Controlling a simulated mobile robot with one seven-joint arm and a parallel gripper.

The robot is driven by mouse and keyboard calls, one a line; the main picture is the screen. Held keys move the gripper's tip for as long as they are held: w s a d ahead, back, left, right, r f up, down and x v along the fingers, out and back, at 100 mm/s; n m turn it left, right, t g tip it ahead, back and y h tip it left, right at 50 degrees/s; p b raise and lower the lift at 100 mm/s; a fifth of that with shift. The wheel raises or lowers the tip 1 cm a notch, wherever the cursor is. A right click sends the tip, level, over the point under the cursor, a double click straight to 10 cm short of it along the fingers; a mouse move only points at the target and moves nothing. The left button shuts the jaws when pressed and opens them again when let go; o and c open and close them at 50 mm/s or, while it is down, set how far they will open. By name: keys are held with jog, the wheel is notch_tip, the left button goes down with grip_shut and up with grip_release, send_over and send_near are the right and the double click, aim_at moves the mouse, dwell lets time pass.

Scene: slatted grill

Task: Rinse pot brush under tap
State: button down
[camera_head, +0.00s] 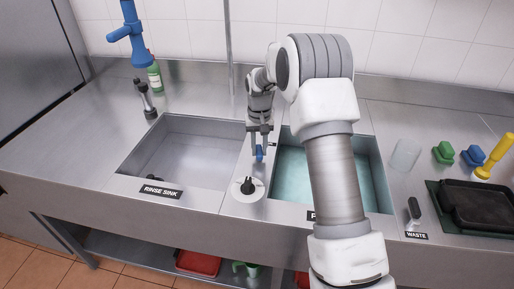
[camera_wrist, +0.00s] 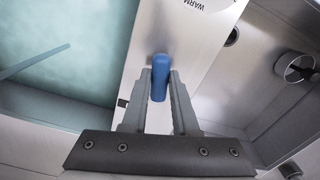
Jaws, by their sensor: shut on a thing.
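My gripper (camera_wrist: 160,82) is shut on a small upright blue piece (camera_wrist: 159,78), over the steel divider between the two sinks. The blue piece also shows below my gripper in the head view (camera_head: 259,153). Only a short part shows, so I cannot tell for sure that it is the pot brush's handle. The blue tap head (camera_head: 130,28) hangs at the upper left, well away from my gripper and above the counter behind the rinse sink (camera_head: 190,150). No water is seen running from it.
A water-filled sink (camera_head: 290,165) lies right of the divider. A white dial with a black knob (camera_head: 248,187) sits on the divider's front. A green bottle (camera_head: 154,75) stands behind the rinse sink. A clear cup (camera_head: 405,153), coloured scrubbers and a black tray (camera_head: 480,205) are at right.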

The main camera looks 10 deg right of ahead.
jog(key=shift+d+n, duration=0.1)
jog(key=shift+n, duration=0.2)
jog(key=c, duration=0.7)
grip_release()
jog(key=shift+r, duration=0.1)
notch_tip(320, 180, up, 17)
jog(key=shift+r+p, duration=0.15)
jog(key=shift+p, duration=0.4)
